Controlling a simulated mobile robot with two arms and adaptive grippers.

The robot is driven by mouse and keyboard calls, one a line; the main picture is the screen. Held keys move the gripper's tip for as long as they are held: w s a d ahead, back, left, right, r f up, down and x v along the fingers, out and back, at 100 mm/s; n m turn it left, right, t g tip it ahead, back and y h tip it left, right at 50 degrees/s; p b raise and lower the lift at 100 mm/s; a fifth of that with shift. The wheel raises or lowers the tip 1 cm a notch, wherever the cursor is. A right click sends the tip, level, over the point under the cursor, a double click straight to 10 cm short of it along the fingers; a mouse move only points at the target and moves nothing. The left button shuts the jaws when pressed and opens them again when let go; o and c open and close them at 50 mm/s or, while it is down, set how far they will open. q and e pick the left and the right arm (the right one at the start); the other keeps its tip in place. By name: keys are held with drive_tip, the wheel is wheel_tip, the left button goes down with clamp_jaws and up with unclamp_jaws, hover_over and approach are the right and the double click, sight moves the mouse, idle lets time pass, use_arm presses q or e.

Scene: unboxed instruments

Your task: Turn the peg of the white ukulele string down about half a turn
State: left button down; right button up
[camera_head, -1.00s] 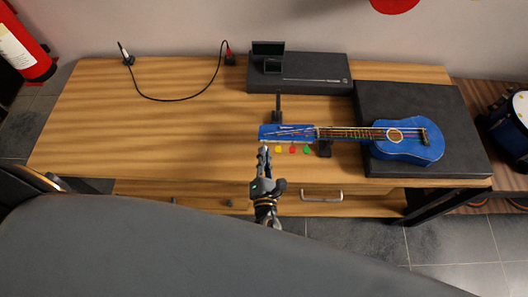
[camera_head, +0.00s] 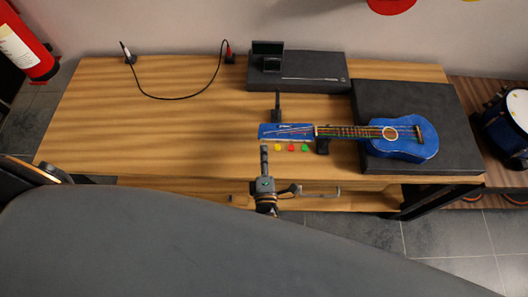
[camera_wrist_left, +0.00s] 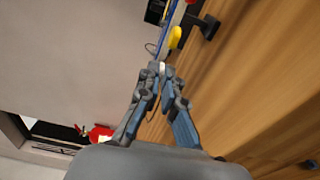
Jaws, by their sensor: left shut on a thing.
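The blue ukulele (camera_head: 403,149) lies flat with its headstock (camera_head: 285,131) toward the left and its body to the right. Along the near edge of the headstock are a yellow peg (camera_head: 278,147), a red peg (camera_head: 291,148) and a green peg (camera_head: 304,149). My left gripper (camera_head: 264,147) is at the left end of this row, left of the yellow peg. In the left wrist view, its fingertips (camera_wrist_left: 160,70) are shut on the white peg (camera_wrist_left: 162,66), of which only a small bit shows. The yellow peg (camera_wrist_left: 175,37) is just beyond. My right gripper is not in view.
The ukulele body rests on a black case (camera_head: 440,100) on the wooden table (camera_head: 110,120); black stands (camera_head: 277,112) hold the neck and head. A dark box (camera_head: 320,70) and a cable (camera_head: 180,98) lie behind.

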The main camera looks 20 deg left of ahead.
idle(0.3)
use_arm(q)
drive_tip(key=c, duration=1.5)
unclamp_jaws()
drive_tip(key=v, duration=1.2)
